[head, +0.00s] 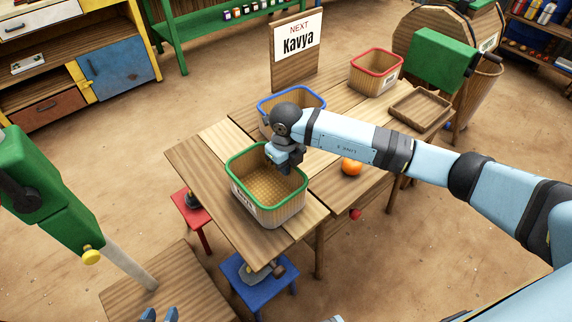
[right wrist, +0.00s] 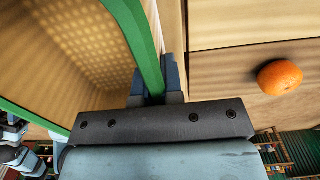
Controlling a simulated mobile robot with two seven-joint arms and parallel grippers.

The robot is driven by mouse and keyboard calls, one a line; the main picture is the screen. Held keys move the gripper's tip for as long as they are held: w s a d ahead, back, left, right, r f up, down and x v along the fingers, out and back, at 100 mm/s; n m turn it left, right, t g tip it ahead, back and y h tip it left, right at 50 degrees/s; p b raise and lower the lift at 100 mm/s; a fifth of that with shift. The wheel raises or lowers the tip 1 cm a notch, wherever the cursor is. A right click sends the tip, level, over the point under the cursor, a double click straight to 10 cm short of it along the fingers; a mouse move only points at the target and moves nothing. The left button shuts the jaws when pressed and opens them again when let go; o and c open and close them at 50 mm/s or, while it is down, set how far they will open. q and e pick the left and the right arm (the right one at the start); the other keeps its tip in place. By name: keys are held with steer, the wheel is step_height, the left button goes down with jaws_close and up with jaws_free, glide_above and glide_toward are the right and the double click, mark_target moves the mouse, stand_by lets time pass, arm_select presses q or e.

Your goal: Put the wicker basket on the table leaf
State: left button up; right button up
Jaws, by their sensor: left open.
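The wicker basket with a green rim (head: 272,218) is at the near left end of the wooden table, over the table leaf (head: 207,174). It looks upright and empty; its underside is hidden, so I cannot tell whether it fully rests there. My right gripper (head: 286,166) is at the basket's far right rim. In the right wrist view its fingers (right wrist: 155,88) lie on both sides of the green rim, close against it. My left gripper (head: 160,316) is open and empty at the bottom edge of the head view, apart from the table.
A blue-rimmed basket (head: 268,104), a red-rimmed basket (head: 377,75), a shallow wooden tray (head: 420,111) and an orange (head: 352,167) are on the table. A red stool (head: 186,206) and a blue stool (head: 259,285) stand by the leaf. A name sign (head: 297,45) stands behind.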

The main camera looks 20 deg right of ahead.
steer(key=o, duration=0.4)
steer(key=shift+o, duration=0.2)
steer(key=shift+r, duration=0.1)
step_height(320, 180, up, 12)
steer(key=shift+r+p, duration=0.1)
steer(key=shift+p, duration=0.4)
